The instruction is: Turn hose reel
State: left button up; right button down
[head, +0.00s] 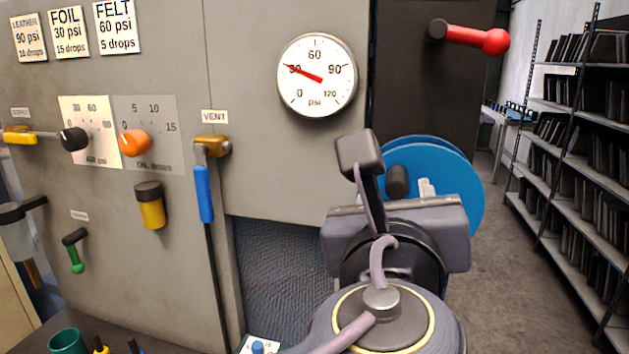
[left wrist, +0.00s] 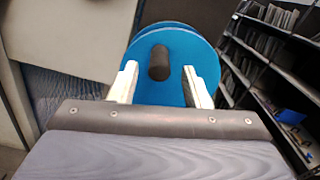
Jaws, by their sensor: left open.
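The hose reel is a blue double disc (head: 458,190) at the right end of the grey machine, partly hidden behind my left arm. It fills the upper middle of the left wrist view (left wrist: 185,50). A dark round handle (head: 397,180) sticks out from its face and also shows in the left wrist view (left wrist: 159,62). My left gripper (left wrist: 160,76) is open, its pale fingers either side of the handle in that view. I see no finger contact with the handle. In the head view one pale fingertip (head: 425,187) shows before the disc. My right gripper is out of view.
The grey panel carries a pressure gauge (head: 317,75) near 30 psi, a blue vent lever (head: 203,193), an orange knob (head: 134,143) and a black knob (head: 73,139). A red-tipped handle (head: 470,37) juts out above the reel. Shelves (head: 575,150) stand right, beyond open floor (head: 525,260).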

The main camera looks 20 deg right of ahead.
aim_at(397, 191)
pick_arm(q)
jog(key=shift+x, duration=1.6)
jog(key=shift+c, duration=0.4)
grip_shut()
